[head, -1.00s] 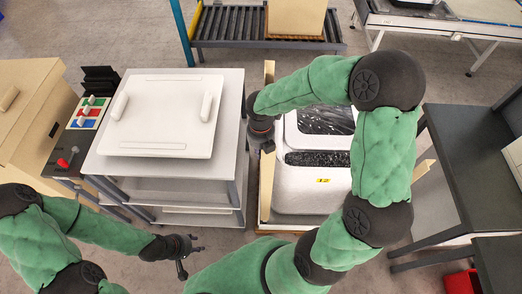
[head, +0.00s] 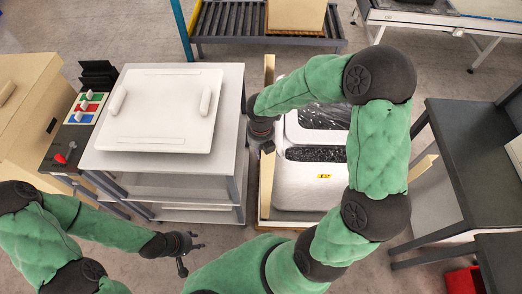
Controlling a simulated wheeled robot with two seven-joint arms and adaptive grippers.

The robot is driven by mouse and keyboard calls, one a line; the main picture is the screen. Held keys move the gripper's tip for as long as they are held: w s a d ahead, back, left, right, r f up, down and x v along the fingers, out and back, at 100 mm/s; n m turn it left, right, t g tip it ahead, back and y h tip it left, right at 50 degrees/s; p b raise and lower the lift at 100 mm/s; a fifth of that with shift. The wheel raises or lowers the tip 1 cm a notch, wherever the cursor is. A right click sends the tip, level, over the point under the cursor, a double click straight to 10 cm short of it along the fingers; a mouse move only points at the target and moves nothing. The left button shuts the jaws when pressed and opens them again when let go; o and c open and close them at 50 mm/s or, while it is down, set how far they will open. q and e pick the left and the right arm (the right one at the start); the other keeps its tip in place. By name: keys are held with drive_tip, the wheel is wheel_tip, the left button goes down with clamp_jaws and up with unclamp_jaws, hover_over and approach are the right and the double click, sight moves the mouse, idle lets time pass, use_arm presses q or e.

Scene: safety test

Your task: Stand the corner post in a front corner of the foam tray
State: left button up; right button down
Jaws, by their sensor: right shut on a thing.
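A long, narrow tan corner post (head: 267,190) stands along the left side of a white foam box (head: 293,192) with a yellow label. My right gripper (head: 267,146) is at the post, shut on it; the fingertips are mostly hidden by the wrist. The post's lower end is near the front left corner of the pale tray base (head: 264,228) under the box. I cannot tell whether it touches the base. My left gripper (head: 191,256) is open and empty, low in front of the grey bench.
A white lid with two handles (head: 157,115) lies on the grey bench (head: 232,95) at left. A control panel (head: 80,118) with a red knob is beside it. Another tan piece (head: 422,168) shows right of the box, partly behind my arm. A dark table (head: 465,160) stands at right.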

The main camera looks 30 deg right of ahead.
drive_tip(key=shift+s+d+p, duration=0.1)
drive_tip(key=shift+p, duration=0.25)
idle(0.4)
drive_tip(key=shift+f, duration=0.45)
idle(1.1)
